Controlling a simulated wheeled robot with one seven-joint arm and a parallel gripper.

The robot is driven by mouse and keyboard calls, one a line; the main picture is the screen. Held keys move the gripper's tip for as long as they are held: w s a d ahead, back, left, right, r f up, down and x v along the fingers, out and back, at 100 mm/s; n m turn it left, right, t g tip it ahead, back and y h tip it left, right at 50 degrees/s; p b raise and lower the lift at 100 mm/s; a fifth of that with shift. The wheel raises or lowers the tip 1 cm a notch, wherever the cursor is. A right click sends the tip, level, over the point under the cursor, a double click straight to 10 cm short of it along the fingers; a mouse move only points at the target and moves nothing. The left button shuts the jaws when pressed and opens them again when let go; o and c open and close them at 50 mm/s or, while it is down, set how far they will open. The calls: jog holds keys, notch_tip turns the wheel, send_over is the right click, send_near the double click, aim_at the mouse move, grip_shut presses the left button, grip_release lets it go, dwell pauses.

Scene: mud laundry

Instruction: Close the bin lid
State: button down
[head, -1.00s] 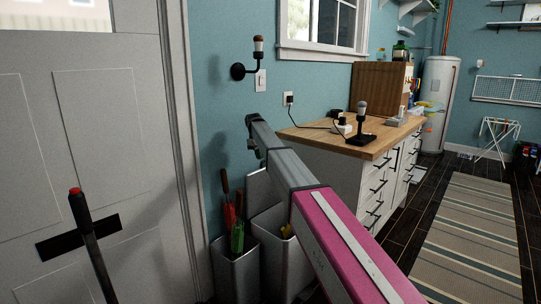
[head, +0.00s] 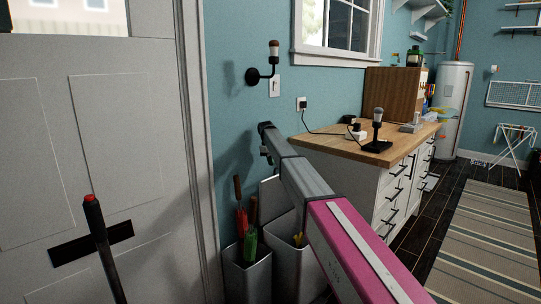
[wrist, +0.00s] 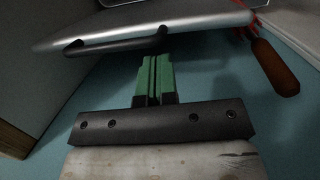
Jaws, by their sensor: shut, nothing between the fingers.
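Two grey bins stand against the teal wall in the head view: a left bin (head: 247,275) holding tools and a right bin (head: 287,270) partly behind my arm. A light grey panel, apparently the raised lid (head: 268,200), stands upright behind them. In the wrist view, a silver panel (wrist: 205,32) that looks like the lid carries a dark bar handle (wrist: 115,44). My gripper (wrist: 155,58) has its green fingers together and empty, with the tips close by the handle; contact cannot be told. In the head view my gripper (head: 266,152) is small, above the bins.
A brown tool handle with red cord (wrist: 275,68) hangs right of my fingers in the wrist view. A white door (head: 110,150) stands left. A wood-topped cabinet (head: 375,160) is to the right of the bins. A striped rug (head: 485,245) lies on open floor.

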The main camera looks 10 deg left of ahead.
jog(key=shift+d+f, duration=0.1)
jog(key=shift+f, duration=0.55)
jog(key=shift+s, duration=0.1)
